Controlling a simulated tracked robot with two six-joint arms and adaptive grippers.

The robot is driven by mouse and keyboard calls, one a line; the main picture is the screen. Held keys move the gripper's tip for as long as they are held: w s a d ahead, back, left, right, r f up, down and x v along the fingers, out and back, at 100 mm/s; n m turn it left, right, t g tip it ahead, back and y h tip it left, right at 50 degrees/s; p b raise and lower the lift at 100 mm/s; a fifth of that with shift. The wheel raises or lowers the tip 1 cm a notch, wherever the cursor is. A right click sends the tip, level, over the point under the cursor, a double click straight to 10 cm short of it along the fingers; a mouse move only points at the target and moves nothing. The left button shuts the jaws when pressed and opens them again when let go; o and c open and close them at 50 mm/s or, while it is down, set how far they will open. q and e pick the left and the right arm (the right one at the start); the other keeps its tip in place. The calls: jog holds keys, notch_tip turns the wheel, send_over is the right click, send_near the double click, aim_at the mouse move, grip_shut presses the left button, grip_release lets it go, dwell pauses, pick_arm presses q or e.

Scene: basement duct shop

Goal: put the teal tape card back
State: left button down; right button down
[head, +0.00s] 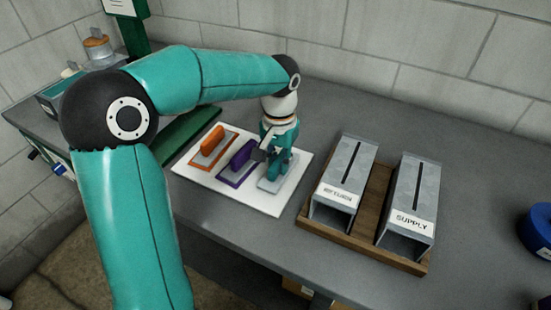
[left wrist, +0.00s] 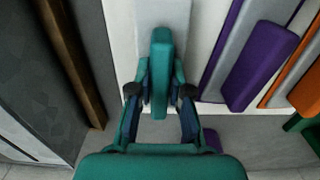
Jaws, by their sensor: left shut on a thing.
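The teal tape card shows its grey plate (head: 272,186) and its upright teal grip (left wrist: 161,70). It is at the right end of a white board (head: 250,206), beside the purple card. My left gripper (head: 277,160) is over it, with a finger on each side of the teal grip in the left wrist view (left wrist: 160,91). It is shut on that grip. The plate is at the board's surface, but I cannot tell whether it touches. My gripper hides part of the card in the head view. My right gripper is not in view.
A purple card (head: 240,165) and an orange card (head: 211,148) lie on the board to the left. Grey ducts labelled RETURN (head: 348,172) and SUPPLY (head: 414,190), each with a top slot, stand on a wooden base (head: 372,203) to the right. A blue round object (head: 537,229) is at far right.

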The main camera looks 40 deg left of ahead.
aim_at(279, 158)
pick_arm(q)
jog(key=shift+f, duration=0.15)
jog(key=c, duration=1.1)
grip_release()
notch_tip(279, 158, up, 12)
jog(key=p, duration=0.1)
jog(key=shift+p, duration=0.4)
